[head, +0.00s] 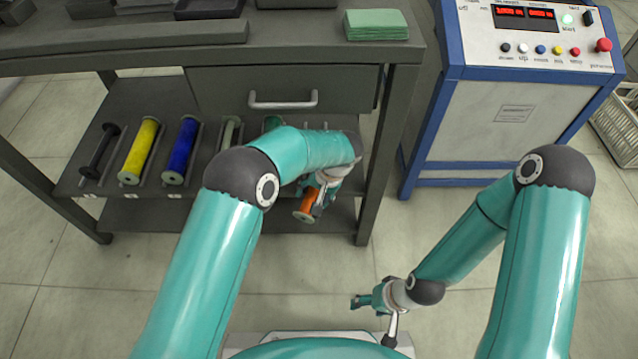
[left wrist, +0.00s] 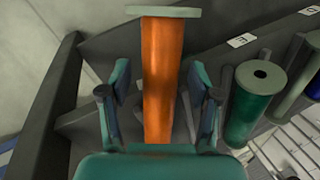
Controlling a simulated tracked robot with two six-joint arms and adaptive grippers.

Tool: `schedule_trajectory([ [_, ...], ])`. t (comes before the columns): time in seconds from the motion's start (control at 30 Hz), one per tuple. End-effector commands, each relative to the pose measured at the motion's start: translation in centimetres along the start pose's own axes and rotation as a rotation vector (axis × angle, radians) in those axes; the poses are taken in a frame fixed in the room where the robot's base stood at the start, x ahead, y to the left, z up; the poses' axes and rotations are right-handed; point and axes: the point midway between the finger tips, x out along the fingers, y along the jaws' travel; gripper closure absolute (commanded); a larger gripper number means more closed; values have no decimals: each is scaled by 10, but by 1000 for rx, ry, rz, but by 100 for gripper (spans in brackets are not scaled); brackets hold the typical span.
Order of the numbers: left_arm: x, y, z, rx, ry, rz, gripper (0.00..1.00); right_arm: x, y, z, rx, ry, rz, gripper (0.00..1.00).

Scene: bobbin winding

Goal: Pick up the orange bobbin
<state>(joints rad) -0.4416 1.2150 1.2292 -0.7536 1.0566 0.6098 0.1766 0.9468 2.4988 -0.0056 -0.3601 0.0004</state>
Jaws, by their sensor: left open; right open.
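The orange bobbin (head: 307,206) is at the right end of the shelf row in the head view, partly hidden by my left gripper (head: 322,188). In the left wrist view the orange bobbin (left wrist: 162,80) stands out lengthwise between the two fingers of my left gripper (left wrist: 160,100), with its pale flange at the top. The fingers are open, one on each side, with a visible gap to the bobbin. My right gripper (head: 368,300) is open and empty, low over the floor, away from the shelf.
A black bobbin (head: 100,150), a yellow bobbin (head: 139,150) and a blue bobbin (head: 181,150) lie on the shelf (head: 75,180). A green bobbin (left wrist: 252,100) lies beside the orange one. The bench leg (head: 378,190) is just right of my left gripper. A control cabinet (head: 480,120) stands at right.

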Motion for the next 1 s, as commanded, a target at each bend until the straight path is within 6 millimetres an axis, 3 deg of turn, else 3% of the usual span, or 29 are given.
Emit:
schedule_trajectory([
  [0.17, 0, 0, 0, 0, 0, 0, 37, -1, 0, 0, 0, 0, 0, 39],
  [0.53, -1, 0, 0, 0, 0, 0, 99, -1, 0, 0, 0, 0, 0, 39],
  [1.0, -9, -2, 0, 0, 2, 0, 100, -5, -2, 0, 0, 0, 0, 39],
])
